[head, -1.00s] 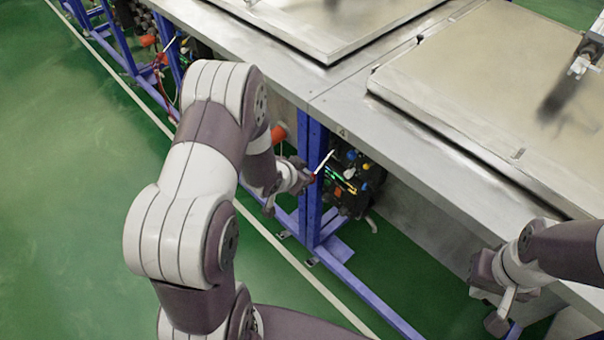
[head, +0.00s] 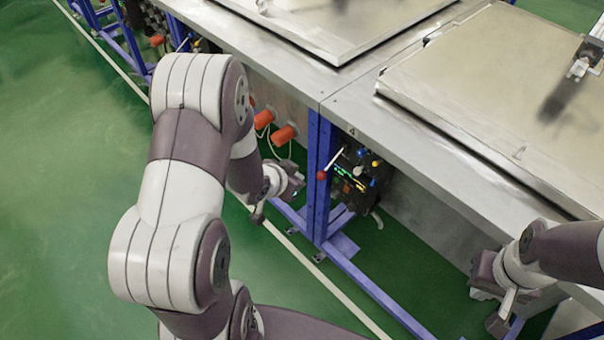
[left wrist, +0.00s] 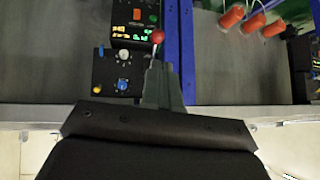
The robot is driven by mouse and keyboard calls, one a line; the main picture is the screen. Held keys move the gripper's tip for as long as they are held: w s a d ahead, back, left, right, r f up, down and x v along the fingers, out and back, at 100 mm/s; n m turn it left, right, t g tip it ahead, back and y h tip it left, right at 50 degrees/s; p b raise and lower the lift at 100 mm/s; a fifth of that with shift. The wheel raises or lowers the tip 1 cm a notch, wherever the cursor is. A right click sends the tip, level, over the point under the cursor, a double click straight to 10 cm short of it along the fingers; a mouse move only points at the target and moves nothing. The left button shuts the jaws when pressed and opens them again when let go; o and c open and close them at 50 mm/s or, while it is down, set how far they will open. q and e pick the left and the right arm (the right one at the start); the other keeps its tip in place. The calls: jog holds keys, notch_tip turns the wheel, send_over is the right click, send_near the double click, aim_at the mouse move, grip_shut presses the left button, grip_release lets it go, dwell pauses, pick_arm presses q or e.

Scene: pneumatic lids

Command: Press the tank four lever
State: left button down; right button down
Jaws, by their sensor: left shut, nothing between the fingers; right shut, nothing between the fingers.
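The tank four lever is a thin pale rod with a red ball knob (head: 321,175). It sticks out beside a blue post under the table edge, below a small "4" mark. The knob also shows in the left wrist view (left wrist: 158,36), just beyond the fingertips. My left gripper (head: 298,184) is shut and empty, a little left of the knob with a small gap in the head view. Its dark fingers show in the left wrist view (left wrist: 157,68); they overlap the foot of the rod there, and I cannot tell contact. My right gripper (head: 478,285) is shut and empty by the table front.
A black control box (head: 357,178) with lit displays and coloured knobs sits behind the lever. A blue post (head: 318,160) and orange plugs (head: 283,134) stand close to my left gripper. The metal table (head: 415,150) with a large flat lid (head: 480,80) overhangs. Green floor is free at left.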

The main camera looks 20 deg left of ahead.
pick_arm(q)
jog(key=v, duration=0.3)
jog(key=shift+s+a, duration=0.2)
jog(key=shift+s, duration=0.4)
jog(key=shift+s, duration=0.15)
jog(key=s+a+n+g+y, duration=0.25)
jog(key=s+g, duration=0.25)
jog(key=s, duration=0.3)
jog(key=s+d+r+n+g+h+p, duration=0.1)
jog(key=s+d+r+g+p, duration=0.1)
jog(key=d+r, duration=0.6)
jog(key=shift+s+d, duration=0.35)
